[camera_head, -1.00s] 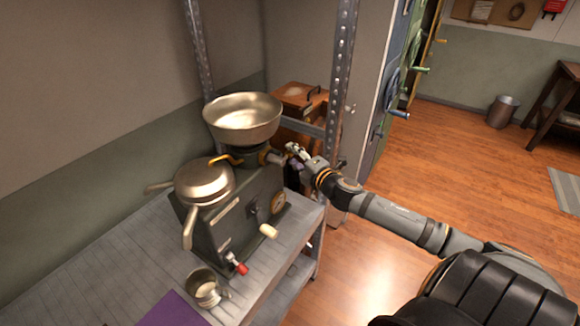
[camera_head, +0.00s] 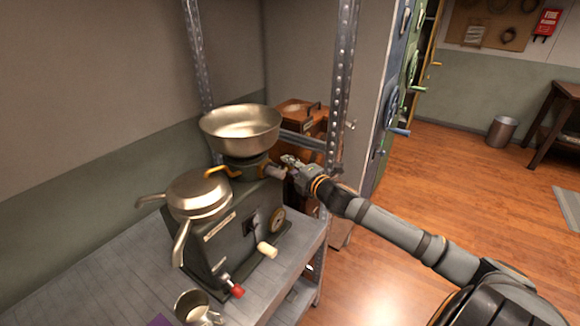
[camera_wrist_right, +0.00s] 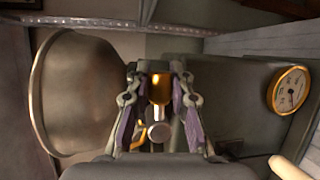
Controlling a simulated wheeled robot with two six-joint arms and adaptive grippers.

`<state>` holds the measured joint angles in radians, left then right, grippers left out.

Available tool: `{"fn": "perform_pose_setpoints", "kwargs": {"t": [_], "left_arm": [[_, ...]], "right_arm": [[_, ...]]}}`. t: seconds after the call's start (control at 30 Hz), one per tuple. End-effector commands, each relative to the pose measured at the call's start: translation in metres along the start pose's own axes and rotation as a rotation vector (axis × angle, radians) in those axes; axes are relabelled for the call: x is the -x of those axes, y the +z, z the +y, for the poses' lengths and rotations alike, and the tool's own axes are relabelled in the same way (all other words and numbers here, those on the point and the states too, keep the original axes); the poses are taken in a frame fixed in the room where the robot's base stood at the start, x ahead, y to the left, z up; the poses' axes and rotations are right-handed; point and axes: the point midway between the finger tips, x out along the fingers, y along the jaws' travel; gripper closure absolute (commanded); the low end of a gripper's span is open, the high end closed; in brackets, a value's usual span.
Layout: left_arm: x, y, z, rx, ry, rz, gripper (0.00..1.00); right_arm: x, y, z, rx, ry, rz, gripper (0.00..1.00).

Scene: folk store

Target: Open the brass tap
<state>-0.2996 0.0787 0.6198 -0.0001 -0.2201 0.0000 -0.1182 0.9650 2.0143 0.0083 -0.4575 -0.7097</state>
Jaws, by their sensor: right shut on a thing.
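The brass tap sits on the dark green neck under the wide metal bowl of a hand-cranked machine (camera_head: 222,240). Its curved brass spout (camera_head: 224,171) shows left of the neck in the head view. My right gripper (camera_head: 288,161) reaches in from the right and is at the tap's right end. In the right wrist view, the brass tap (camera_wrist_right: 160,88) with its round grey end lies between the purple-padded fingers of my right gripper (camera_wrist_right: 159,98). The gripper is shut on it. The fingers hide part of the tap in the head view. My left gripper is out of view.
The bowl (camera_head: 241,130) is just above my right gripper. A lidded pan-like top (camera_head: 199,193), a cream crank handle (camera_head: 267,250) and a metal cup (camera_head: 193,307) are nearby. A perforated shelf post (camera_head: 341,80) rises close behind the gripper.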

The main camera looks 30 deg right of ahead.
Motion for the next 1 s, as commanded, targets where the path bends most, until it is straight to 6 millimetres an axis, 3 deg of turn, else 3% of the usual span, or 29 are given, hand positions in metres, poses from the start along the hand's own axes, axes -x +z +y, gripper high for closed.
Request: {"fn": "perform_pose_setpoints", "kwargs": {"t": [0.47,1.0], "left_arm": [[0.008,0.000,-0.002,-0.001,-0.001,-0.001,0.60],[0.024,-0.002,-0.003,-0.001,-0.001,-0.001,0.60]], "right_arm": [[0.000,0.000,-0.002,-0.068,-0.028,0.011,1.00],[-0.001,-0.008,-0.026,-0.490,-0.204,0.083,1.00]]}}
